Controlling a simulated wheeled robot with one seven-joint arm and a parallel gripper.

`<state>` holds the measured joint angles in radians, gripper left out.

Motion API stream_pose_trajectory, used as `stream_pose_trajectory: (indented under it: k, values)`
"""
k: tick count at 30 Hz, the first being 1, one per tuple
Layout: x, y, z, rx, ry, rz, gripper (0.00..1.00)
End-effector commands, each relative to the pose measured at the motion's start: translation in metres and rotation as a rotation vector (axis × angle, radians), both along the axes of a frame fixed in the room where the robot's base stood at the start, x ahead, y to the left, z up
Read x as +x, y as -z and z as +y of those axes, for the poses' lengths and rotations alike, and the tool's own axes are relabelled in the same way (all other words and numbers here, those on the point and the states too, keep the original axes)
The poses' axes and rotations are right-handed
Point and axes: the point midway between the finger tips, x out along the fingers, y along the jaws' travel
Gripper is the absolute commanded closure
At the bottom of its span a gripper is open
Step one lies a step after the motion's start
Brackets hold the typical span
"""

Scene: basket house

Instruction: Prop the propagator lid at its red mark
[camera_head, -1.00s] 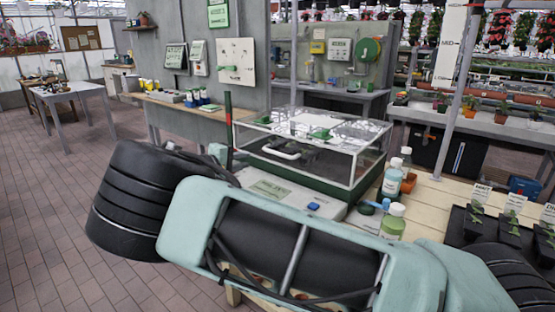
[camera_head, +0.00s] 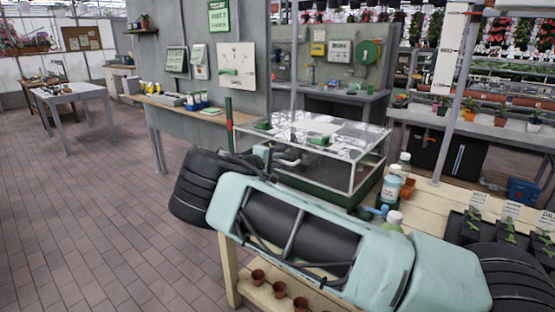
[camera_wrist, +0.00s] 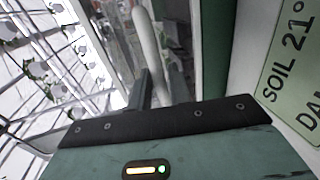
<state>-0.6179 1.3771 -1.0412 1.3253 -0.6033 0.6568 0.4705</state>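The propagator (camera_head: 340,200) stands on the wooden bench with a green base and a clear, pale-framed lid (camera_head: 352,160). The lid looks down on its base. A green post (camera_head: 228,105) with a red mark (camera_head: 229,128) rises at its left corner. My gripper (camera_head: 268,156) is at the lid's front, beside the white handle (camera_head: 289,160), which it partly hides. In the wrist view the handle (camera_wrist: 148,45) runs down to the dark fingers (camera_wrist: 158,88). Whether they are closed around it is unclear. My arm hides the base's front.
A blue-labelled bottle (camera_head: 391,184) and another bottle (camera_head: 393,220) stand right of the propagator. Plant trays (camera_head: 468,228) are farther right. Small pots (camera_head: 279,289) sit on a lower shelf. A soil sign (camera_wrist: 292,70) shows in the wrist view. The floor at left is clear.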

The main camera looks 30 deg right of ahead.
Motion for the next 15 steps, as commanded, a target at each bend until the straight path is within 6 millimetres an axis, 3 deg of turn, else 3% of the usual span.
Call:
stream_pose_trajectory:
  k: [11,13,15]
  values:
    - [0.0016,0.0015,-0.0045,0.0,0.0,0.0,0.8]
    - [0.0016,0.0015,-0.0045,0.0,0.0,0.0,1.0]
    - [0.0015,0.0015,-0.0044,0.0,0.0,0.0,1.0]
